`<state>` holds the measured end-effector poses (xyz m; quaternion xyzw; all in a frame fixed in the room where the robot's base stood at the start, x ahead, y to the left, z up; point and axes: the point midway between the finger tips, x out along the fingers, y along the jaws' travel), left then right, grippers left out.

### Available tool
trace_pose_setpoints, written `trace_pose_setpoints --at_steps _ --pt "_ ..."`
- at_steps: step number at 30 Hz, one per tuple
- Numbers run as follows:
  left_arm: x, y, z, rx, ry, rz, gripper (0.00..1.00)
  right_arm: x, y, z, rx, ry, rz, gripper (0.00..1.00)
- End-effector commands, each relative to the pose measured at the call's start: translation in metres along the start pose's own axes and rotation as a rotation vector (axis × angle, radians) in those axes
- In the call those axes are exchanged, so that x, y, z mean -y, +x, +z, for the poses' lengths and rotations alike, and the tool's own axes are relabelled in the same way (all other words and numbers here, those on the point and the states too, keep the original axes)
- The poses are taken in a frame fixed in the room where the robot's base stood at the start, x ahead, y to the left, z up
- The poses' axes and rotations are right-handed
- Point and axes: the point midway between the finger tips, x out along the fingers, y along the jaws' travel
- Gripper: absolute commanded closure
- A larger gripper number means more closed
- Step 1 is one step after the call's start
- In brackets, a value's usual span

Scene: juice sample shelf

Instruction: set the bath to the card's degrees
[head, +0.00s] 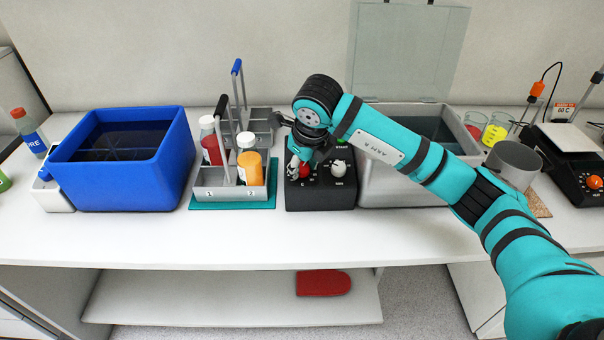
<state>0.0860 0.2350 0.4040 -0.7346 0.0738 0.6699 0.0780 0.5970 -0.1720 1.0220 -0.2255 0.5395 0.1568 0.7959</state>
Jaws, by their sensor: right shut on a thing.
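The bath is a grey tub (408,191) with its clear lid (408,50) raised at the back. A black control box (320,197) stands at its left side, with a white knob (338,168) and a red knob (305,171). My right gripper (299,166) is down over the left part of the box, shut on the red knob. It partly hides that knob, and the dial marks are too small to read. A small orange and white card (564,108) at the back right reads 60 C. My left gripper is not in view.
A blue tub (130,185) is farther left. Beakers, a grey cup (514,163) and a black hotplate (572,165) stand right. The front counter strip is clear.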

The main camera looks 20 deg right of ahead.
Motion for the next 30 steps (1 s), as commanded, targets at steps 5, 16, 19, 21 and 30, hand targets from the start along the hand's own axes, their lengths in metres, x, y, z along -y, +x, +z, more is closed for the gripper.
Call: trace_pose_setpoints --at_steps 5,16,19,21,30 --pt "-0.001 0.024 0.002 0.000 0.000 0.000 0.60 -0.001 0.004 -0.001 0.003 0.164 -0.026 1.00" --pt "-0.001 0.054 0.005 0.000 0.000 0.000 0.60 0.000 0.003 0.000 0.003 0.491 -0.074 1.00" --pt "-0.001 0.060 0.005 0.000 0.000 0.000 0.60 0.000 0.002 0.000 0.003 0.562 -0.084 1.00" --pt "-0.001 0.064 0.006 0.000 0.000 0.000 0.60 0.000 0.002 0.000 0.003 0.605 -0.091 1.00" --pt "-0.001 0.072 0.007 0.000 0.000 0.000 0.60 0.001 0.000 0.000 0.003 0.722 -0.108 1.00"
